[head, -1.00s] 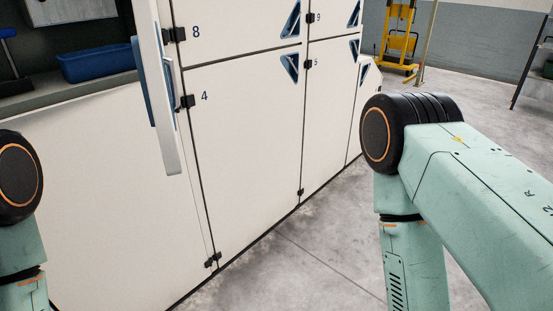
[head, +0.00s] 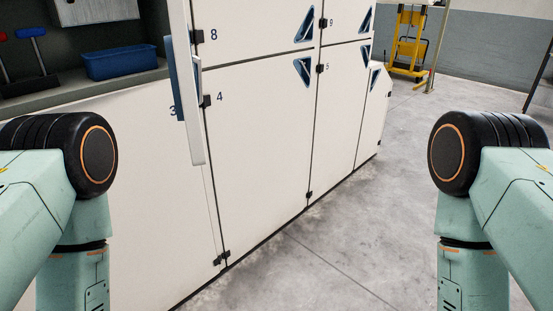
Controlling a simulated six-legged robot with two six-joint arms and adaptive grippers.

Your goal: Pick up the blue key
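A blue T-shaped handle on a dark stem (head: 32,34), which looks like the blue key, stands in the open compartment at the upper left. A similar red-handled one (head: 4,37) stands to its left, cut by the picture's edge. Both my arms show from the left and right edges, with their forearms pointing down. Both grippers are below the picture and out of view. Nothing of mine is near the blue key.
A blue bin (head: 125,61) sits on the shelf right of the key, under a grey box (head: 97,10). An open door (head: 196,110) stands edge-on at the compartment's right. White numbered panels (head: 262,140) run to the right. The floor (head: 345,240) is clear; a yellow trolley (head: 407,45) stands far back.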

